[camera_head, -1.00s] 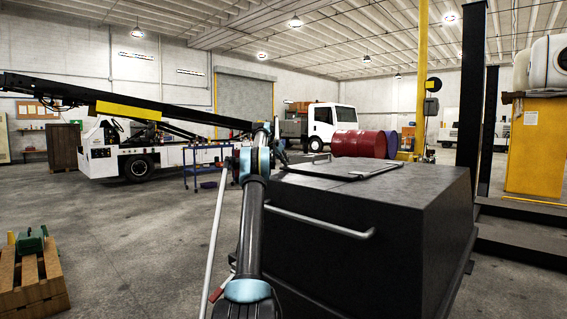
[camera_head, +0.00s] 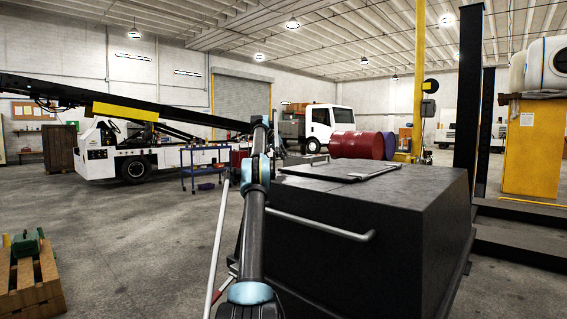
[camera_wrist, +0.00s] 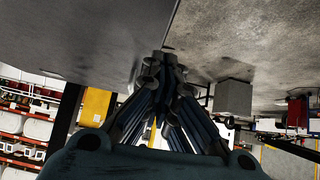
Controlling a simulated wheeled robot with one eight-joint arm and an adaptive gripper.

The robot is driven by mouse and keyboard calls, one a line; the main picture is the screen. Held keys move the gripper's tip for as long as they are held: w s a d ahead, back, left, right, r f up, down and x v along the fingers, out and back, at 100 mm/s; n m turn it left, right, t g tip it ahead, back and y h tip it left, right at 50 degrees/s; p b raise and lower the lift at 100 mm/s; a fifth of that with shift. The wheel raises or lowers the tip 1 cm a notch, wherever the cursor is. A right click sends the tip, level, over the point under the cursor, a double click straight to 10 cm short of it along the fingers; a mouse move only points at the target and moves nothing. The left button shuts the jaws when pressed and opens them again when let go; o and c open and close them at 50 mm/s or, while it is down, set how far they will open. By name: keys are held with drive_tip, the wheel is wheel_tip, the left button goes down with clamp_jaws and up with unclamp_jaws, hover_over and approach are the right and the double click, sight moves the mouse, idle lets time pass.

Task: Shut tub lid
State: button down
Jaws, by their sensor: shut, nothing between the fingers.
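A large black tub (camera_head: 345,258) with a metal bar handle (camera_head: 318,226) on its near face stands right of centre in the head view. A thin flat lid panel (camera_head: 345,172) lies nearly level on its top; I cannot tell if it sits fully down. My arm reaches forward along the tub's left side, and my gripper is largely hidden behind it there. In the wrist view my gripper (camera_wrist: 166,62) has its fingers together and empty. Its tips are beside a dark grey surface (camera_wrist: 85,35), probably the tub; contact is unclear.
A wooden pallet (camera_head: 30,285) with a green object is at the lower left. A blue cart (camera_head: 203,168) and white belt loader (camera_head: 125,160) stand beyond open floor. A red drum (camera_head: 355,145) is behind the tub; a dark post (camera_head: 470,100) and yellow stand (camera_head: 533,150) are right.

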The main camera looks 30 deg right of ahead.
drive_tip(key=s+a+r+n+y, duration=0.1)
drive_tip(key=s+a+r, duration=0.35)
drive_tip(key=a, duration=0.35)
drive_tip(key=s+a+r+n, duration=0.1)
drive_tip(key=s+a+r, duration=0.2)
drive_tip(key=a+r, duration=0.3)
drive_tip(key=s+a+f+n+y, duration=0.2)
drive_tip(key=s+a+f, duration=0.2)
drive_tip(key=s+a, duration=0.75)
drive_tip(key=s+a+f+n+y, duration=0.1)
drive_tip(key=s+a+f+n, duration=0.2)
drive_tip(key=s+a, duration=0.85)
drive_tip(key=s+a+f+n+y, duration=0.1)
drive_tip(key=s+a+f, duration=0.4)
drive_tip(key=s+f, duration=0.7)
drive_tip(key=s+a+f+n+y, duration=0.2)
drive_tip(key=s+a+f, duration=0.3)
drive_tip(key=s+f, duration=0.7)
drive_tip(key=s+a+f+n+g+y, duration=0.1)
drive_tip(key=s+a+f+n, duration=0.2)
drive_tip(key=s+f, duration=1)
drive_tip(key=s+a, duration=0.2)
drive_tip(key=s, duration=0.3)
drive_tip(key=shift+a+n+y, duration=0.3)
drive_tip(key=shift+a+n, duration=0.1)
drive_tip(key=shift+f, duration=0.1)
drive_tip(key=shift+w+f, duration=0.2)
drive_tip(key=shift+w, duration=0.25)
